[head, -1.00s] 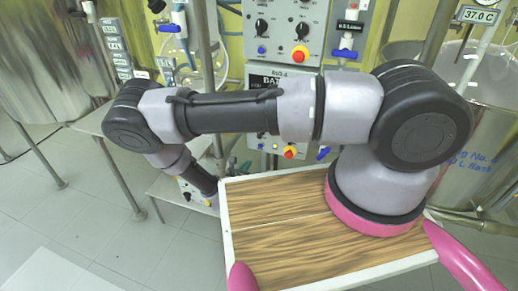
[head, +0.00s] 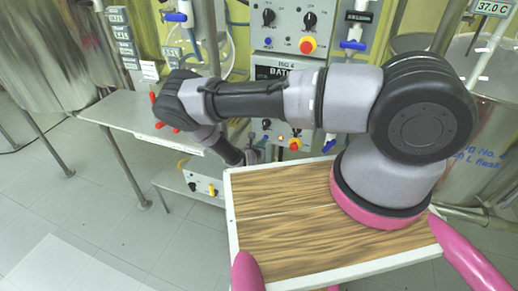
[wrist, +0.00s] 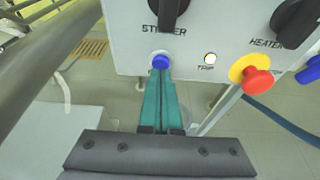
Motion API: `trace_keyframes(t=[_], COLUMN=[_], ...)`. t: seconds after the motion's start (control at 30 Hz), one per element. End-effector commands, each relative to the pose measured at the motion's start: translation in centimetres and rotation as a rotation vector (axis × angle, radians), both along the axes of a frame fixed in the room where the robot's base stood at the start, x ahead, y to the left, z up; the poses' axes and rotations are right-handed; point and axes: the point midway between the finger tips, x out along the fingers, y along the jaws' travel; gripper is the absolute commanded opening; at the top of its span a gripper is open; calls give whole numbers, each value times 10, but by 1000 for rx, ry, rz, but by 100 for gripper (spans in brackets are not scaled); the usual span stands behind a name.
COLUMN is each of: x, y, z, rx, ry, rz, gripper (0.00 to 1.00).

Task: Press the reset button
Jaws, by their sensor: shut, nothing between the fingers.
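In the wrist view my gripper (wrist: 162,75) is shut and empty, its teal fingers pointing at a white control panel (wrist: 190,30). A small round blue button (wrist: 161,62) sits under the STIRRER label, right at the fingertips. I cannot tell whether the tips touch it. No reset label is readable. To its right are a lit TRIP lamp (wrist: 210,58) and a red mushroom button on a yellow base (wrist: 256,80). In the head view that red button (head: 295,144) shows on the lower panel, and my gripper is hidden behind my arm.
Black knobs (wrist: 168,12) stick out above the blue button. A blue valve handle (wrist: 309,70) is at the panel's right. A grey metal pipe (wrist: 45,65) runs along the wrist view's left. A metal shelf (head: 130,110) and steel vessel (head: 50,50) stand left.

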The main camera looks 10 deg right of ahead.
Motion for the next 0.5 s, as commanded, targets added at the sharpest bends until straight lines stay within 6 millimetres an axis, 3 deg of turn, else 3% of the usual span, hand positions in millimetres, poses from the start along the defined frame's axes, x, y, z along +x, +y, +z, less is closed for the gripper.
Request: trace_keyframes(t=[0.5], x=[9], y=[-6], z=[0], rx=[0], ry=[0], rz=[-1], gripper=[0])
